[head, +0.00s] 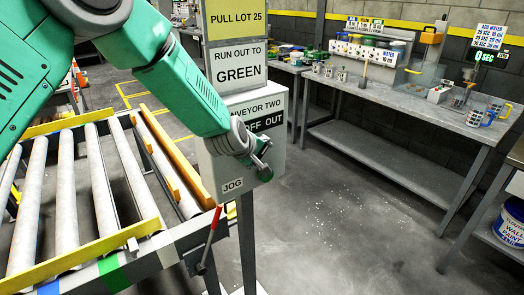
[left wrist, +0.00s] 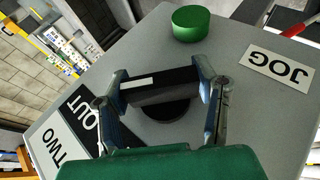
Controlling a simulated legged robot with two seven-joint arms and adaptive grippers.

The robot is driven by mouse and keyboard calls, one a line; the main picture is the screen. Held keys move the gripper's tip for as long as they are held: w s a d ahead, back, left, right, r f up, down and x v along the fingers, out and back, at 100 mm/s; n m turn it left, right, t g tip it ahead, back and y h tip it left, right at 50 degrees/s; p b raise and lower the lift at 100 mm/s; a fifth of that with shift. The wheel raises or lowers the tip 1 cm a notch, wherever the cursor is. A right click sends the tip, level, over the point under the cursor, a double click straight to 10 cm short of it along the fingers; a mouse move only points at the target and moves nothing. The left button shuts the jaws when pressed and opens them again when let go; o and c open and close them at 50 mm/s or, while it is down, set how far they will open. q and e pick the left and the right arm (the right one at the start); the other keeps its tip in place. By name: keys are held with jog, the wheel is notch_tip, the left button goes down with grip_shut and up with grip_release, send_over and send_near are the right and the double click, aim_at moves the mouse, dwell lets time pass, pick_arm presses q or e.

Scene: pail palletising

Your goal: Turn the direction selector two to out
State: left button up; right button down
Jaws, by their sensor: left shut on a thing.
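The direction selector is a black knob (left wrist: 160,88) with a white mark towards its left end in the left wrist view, the end nearer the OUT lettering. It sits on the grey control box (head: 288,117) under the CONVEYOR TWO label (head: 257,115). A black label reading OFF OUT (head: 265,123) shows in the head view, partly hidden by my arm. My left gripper (left wrist: 160,85) is shut on the knob, one finger at each end; in the head view it (head: 261,160) is at the box front, hiding the knob. My right gripper is not in view.
A green button (left wrist: 193,23) and a JOG label (left wrist: 276,68) are close to the gripper. A red-handled lever (head: 214,224) is below the box. The roller conveyor (head: 68,190) stands left. A workbench (head: 390,100) stands right, with open floor between.

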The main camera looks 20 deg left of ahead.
pick_arm(q)
jog(key=shift+w+a+r, duration=0.25)
jog(key=shift+a+r, duration=0.1)
jog(key=o, duration=1.2)
jog(key=shift+c, duration=0.2)
jog(key=shift+s+a+f, duration=0.15)
jog(key=shift+a+f, duration=0.05)
jog(key=shift+s, duration=0.1)
jog(key=v, duration=1.1)
jog(key=shift+s+a+r, duration=0.2)
jog(key=shift+s+r, duration=0.05)
jog(key=shift+r, duration=0.05)
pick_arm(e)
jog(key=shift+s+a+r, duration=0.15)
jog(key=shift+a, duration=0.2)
pick_arm(q)
jog(key=shift+d+f, duration=0.1)
jog(key=shift+d, duration=0.1)
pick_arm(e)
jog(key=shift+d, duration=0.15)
